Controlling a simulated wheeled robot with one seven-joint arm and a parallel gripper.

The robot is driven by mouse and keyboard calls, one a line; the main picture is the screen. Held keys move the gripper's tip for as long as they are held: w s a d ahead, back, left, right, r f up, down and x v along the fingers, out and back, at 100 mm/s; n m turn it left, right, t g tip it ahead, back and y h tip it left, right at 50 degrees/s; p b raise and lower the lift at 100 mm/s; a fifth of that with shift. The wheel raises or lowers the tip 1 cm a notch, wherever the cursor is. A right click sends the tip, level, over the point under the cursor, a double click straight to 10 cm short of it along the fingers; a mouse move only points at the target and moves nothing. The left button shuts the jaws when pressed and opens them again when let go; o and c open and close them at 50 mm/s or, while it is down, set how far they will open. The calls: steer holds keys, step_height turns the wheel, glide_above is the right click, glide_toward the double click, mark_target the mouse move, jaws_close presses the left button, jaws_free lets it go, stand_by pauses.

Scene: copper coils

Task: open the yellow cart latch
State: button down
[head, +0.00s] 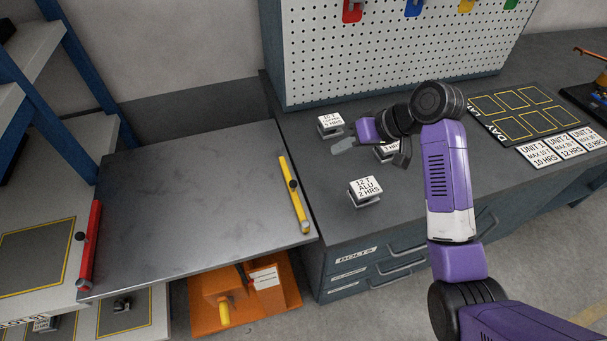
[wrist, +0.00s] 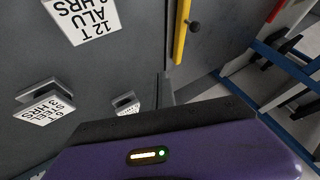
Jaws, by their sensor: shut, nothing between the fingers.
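The yellow latch (head: 294,193) is a long bar with a dark round knob, lying along the right edge of the grey metal cart top (head: 190,200). It also shows at the top of the wrist view (wrist: 181,30). My gripper (head: 342,139) is to the right of the latch and apart from it, over the dark workbench (head: 310,225) among labelled blocks. It is shut with nothing in it. In the wrist view its purple body fills the bottom and hides what is below.
A red bar (head: 90,245) lies on the cart's left edge. Labelled blocks stand on the bench: one at the front (head: 365,192), one at the back (head: 331,124), another partly hidden by my gripper. A pegboard (head: 390,60) rises behind. An orange unit (head: 205,290) sits below the cart.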

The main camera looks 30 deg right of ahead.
mark_target(293, 187)
steer(key=shift+s+a+f+g+y, duration=0.2)
steer(key=shift+s+f+g, duration=0.1)
steer(key=shift+s, duration=0.25)
steer(key=shift+s+a+f+g+y, duration=0.1)
steer(key=shift+s+a+f+g, duration=0.15)
steer(key=shift+s, duration=0.25)
steer(key=x, duration=0.9)
steer(key=shift+w+f+p, duration=0.15)
steer(key=shift+p, duration=0.2)
steer(key=shift+w+a+f+p, duration=0.15)
steer(key=shift+a+p, duration=0.1)
steer(key=shift+a, duration=0.35)
steer(key=shift+w+a+r+p, duration=0.1)
steer(key=shift+w+a+p, duration=0.1)
steer(key=shift+a, duration=0.4)
steer(key=shift+w+a+f, duration=0.1)
steer(key=shift+a+f, duration=0.05)
steer(key=shift+a, duration=0.7)
steer(key=shift+a, duration=0.1)
